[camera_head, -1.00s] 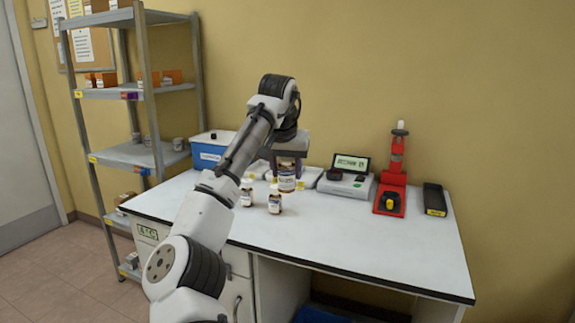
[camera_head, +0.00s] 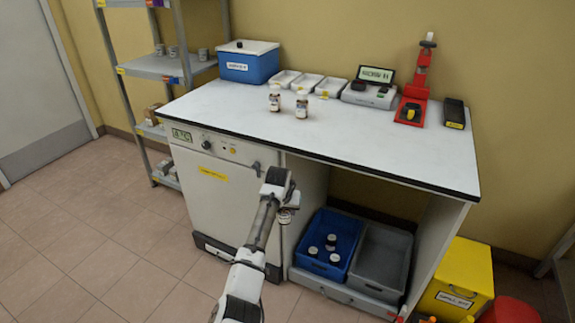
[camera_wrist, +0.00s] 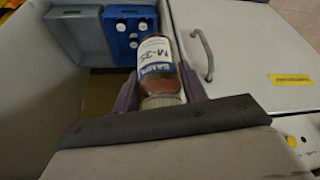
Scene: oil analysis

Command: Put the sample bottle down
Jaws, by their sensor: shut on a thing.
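The sample bottle (camera_wrist: 157,60) is brown with a white and blue label reading M-35. In the wrist view it sits between the two fingers of my gripper (camera_wrist: 158,78), which is shut on it, with its pale cap toward the palm. In the head view my gripper (camera_head: 287,208) is low in front of the workbench, below the bench top and near the white cabinet's right edge. The bottle is hard to make out there.
A blue crate (camera_head: 347,226) with several capped bottles stands under the bench, beside an empty-looking grey crate (camera_head: 385,255). Two small bottles stand on the bench top (camera_head: 225,113). The white cabinet (camera_head: 215,213) has a handle. A yellow bin (camera_head: 460,275) is at right.

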